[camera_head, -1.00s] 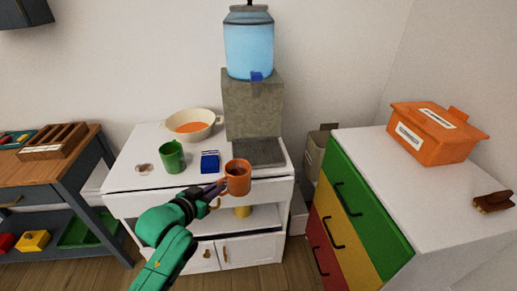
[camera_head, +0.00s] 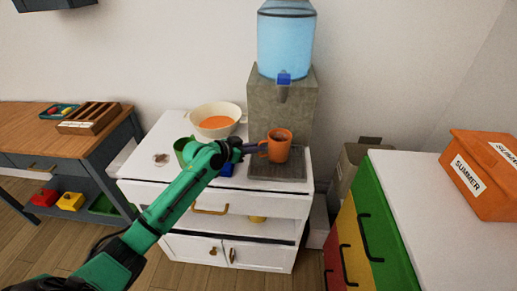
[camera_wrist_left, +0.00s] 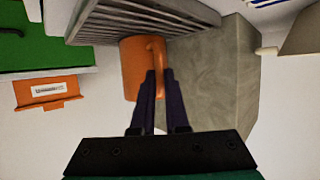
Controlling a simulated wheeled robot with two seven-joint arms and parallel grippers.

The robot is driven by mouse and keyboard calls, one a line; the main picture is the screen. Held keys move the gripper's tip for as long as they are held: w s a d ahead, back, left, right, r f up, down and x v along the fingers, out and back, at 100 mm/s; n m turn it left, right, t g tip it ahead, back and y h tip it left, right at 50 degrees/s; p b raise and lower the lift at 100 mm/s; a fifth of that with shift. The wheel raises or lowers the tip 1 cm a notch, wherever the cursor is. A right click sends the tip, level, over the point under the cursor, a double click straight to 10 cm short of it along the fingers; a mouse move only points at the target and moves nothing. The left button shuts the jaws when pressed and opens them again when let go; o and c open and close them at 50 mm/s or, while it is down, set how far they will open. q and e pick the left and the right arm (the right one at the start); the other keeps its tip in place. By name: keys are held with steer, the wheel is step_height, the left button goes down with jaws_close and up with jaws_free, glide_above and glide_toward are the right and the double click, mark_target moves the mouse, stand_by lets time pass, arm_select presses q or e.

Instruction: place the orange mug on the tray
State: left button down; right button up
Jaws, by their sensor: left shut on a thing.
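The orange mug (camera_head: 279,148) is upright over the grey slatted tray (camera_head: 292,174) at the foot of the water dispenser. My left gripper (camera_head: 259,148) is shut on the mug's handle from the left. In the left wrist view the dark fingers (camera_wrist_left: 160,80) close on the handle of the mug (camera_wrist_left: 130,70), and the tray's slats (camera_wrist_left: 100,27) lie right by the mug's base. I cannot tell whether the base touches the tray. My right gripper is not in view.
The dispenser (camera_head: 283,100) with its blue tap (camera_head: 284,78) stands right behind the mug. A green mug (camera_head: 182,148), a blue item (camera_head: 227,170) and a bowl (camera_head: 216,120) share the white cabinet top (camera_head: 135,172). A coloured drawer unit (camera_head: 375,225) stands to the right.

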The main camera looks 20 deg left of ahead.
arm_select(q)
steer(key=shift+f, duration=0.35)
steer(key=c, duration=1.2)
jaws_free()
steer(key=shift+o, duration=1.4)
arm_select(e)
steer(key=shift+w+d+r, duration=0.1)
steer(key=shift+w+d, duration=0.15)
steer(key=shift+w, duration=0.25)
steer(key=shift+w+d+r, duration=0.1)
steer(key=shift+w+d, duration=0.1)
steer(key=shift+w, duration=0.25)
arm_select(q)
steer(key=shift+s+a, duration=0.1)
steer(key=shift+a, duration=0.05)
steer(key=b+v, duration=0.1)
steer(key=v, duration=1)
steer(key=shift+s, duration=0.4)
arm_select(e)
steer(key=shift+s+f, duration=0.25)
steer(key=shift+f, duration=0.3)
arm_select(q)
steer(key=shift+r, duration=0.15)
